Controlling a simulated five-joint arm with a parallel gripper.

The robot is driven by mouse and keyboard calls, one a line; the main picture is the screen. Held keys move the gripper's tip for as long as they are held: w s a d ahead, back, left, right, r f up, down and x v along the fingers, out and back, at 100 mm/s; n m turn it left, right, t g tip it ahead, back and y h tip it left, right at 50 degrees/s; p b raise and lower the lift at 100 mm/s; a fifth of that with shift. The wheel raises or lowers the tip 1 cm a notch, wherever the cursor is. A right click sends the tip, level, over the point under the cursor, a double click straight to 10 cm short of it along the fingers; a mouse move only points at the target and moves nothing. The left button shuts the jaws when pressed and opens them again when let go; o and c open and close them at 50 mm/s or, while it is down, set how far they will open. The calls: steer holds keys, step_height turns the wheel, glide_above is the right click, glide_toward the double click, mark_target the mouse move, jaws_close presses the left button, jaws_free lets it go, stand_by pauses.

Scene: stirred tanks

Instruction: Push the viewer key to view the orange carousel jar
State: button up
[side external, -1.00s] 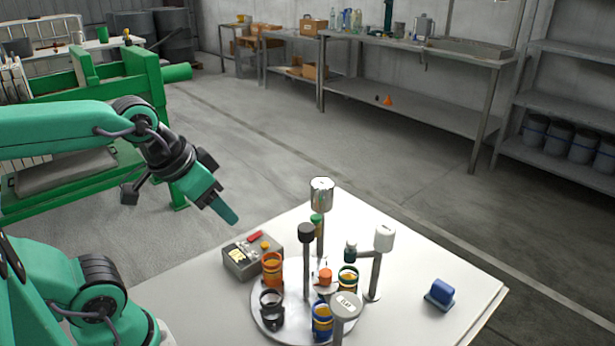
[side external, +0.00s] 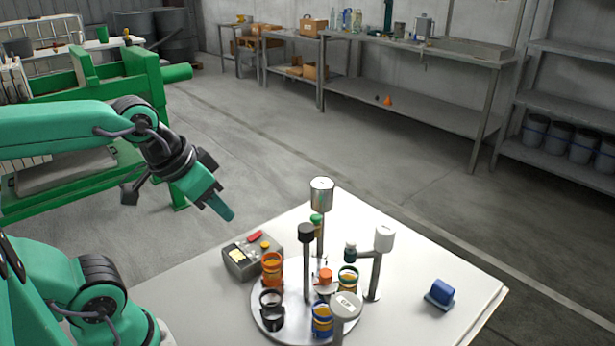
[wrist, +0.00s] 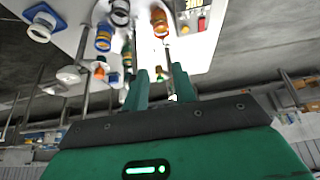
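An orange jar (side external: 272,270) stands upright on the round silver carousel (side external: 262,324), on the side toward my arm; it also shows in the wrist view (wrist: 160,22). A grey control box (side external: 238,270) sits beside it on the white table, with a red key (side external: 254,236), a yellow-orange key (side external: 265,245) and a pale label. Which key is the viewer key I cannot tell. My gripper (side external: 222,207) is in the air, up and left of the box, touching nothing. In the wrist view its green fingers (wrist: 160,85) are apart with nothing between them.
Tall posts with a black cap (side external: 306,232), a silver cap (side external: 321,192) and white caps rise around the carousel. Other jars, including a blue one (side external: 322,322) and a black one (side external: 271,308), stand on it.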

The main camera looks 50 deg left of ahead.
jaws_close()
stand_by(1.4)
